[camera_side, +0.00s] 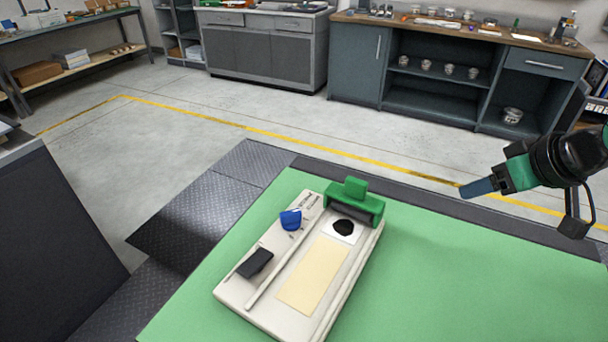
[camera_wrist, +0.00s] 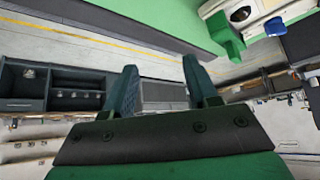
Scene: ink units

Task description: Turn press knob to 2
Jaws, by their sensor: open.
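The press is a pale, flat unit (camera_side: 232,294) on the green mat. Its blue knob (camera_side: 291,219) stands at the left side near the upper end; marks beside it are too small to read. A green roller carriage (camera_side: 367,203) sits across the upper end, by a black ink blot (camera_side: 343,227) and a cream sheet (camera_side: 312,275). My gripper (camera_side: 470,189) is above and right of the press, well apart from it, open and empty. In the wrist view its two fingers (camera_wrist: 160,68) are spread, and the blue knob (camera_wrist: 275,26) shows at the upper right.
A black block (camera_side: 255,263) sits on the press's lower left. The green mat (camera_side: 470,285) is clear to the right. Dark floor plates (camera_side: 185,215) border the mat. Cabinets (camera_side: 440,85) and a shelf bench (camera_side: 75,55) stand far behind.

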